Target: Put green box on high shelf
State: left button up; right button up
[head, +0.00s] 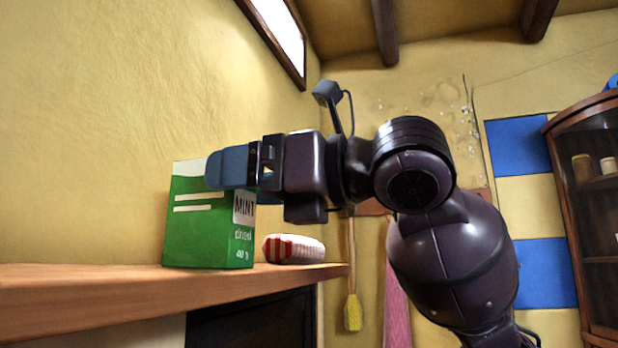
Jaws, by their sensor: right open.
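The green box (200,236), with a pale top band and the word MINT on its side, stands upright on the wooden high shelf (110,294). My right gripper (215,170) is at the height of the box's upper part, with its blue finger overlapping the box in the picture. The gripper is open. The second finger is mostly hidden, and I cannot tell whether the fingers touch the box. My left gripper is not in view.
A red-and-white packet (293,249) lies on the shelf to the right of the box. The shelf's left part is clear. A yellow wall is behind. A wooden cabinet (565,190) stands at the right.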

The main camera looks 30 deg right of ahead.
jog(key=b+v, duration=0.1)
jog(key=v, duration=0.7)
jog(key=shift+s+d, duration=0.15)
jog(key=shift+s, duration=0.05)
dwell(0.3)
